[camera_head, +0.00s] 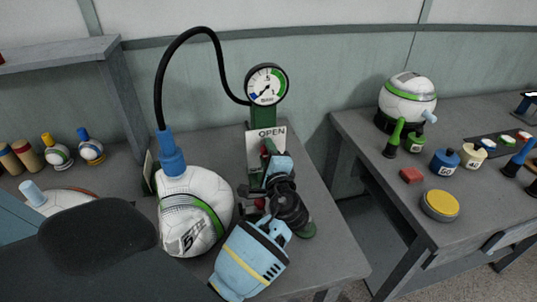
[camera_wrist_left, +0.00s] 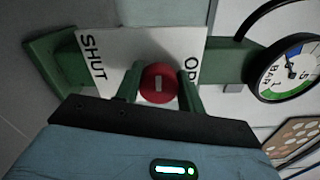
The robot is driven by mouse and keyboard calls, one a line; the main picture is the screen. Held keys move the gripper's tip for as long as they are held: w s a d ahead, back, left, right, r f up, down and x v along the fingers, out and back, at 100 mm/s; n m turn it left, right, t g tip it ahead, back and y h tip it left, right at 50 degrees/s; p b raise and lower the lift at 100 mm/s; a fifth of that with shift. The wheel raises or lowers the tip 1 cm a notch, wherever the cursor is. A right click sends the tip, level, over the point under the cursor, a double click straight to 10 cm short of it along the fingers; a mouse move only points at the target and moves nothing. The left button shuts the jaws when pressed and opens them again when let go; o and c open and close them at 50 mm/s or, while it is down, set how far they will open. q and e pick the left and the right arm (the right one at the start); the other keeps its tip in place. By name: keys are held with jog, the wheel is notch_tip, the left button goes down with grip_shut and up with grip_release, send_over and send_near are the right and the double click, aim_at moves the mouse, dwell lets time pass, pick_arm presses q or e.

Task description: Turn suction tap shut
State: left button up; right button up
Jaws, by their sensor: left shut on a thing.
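The suction tap's red handle (camera_wrist_left: 158,84) sits on a green stand, in front of a white plate (camera_wrist_left: 150,50) reading SHUT at one end and OPEN at the other. In the head view the OPEN end of the plate (camera_head: 266,134) faces up; the SHUT end is hidden behind my arm. My left gripper (camera_head: 267,150) is at the tap. In the left wrist view its two fingers (camera_wrist_left: 160,88) stand on either side of the red handle, shut on it. The handle's exact angle is hard to tell. My right gripper is not in view.
A round gauge (camera_head: 266,85) tops the stand. A black hose (camera_head: 161,75) arches from it to a blue fitting (camera_head: 171,155) on a white ball (camera_head: 195,212) left of my arm. A second table at right holds another ball (camera_head: 408,98) and a yellow-topped puck (camera_head: 440,205).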

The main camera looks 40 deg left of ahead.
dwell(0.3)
pick_arm(q)
jog(key=o, duration=1)
jog(key=shift+c, duration=0.2)
jog(key=shift+s, duration=0.1)
jog(key=v, duration=0.7)
jog(key=shift+s+d+b, duration=0.2)
jog(key=shift+d+b, duration=0.05)
jog(key=shift+b, duration=0.2)
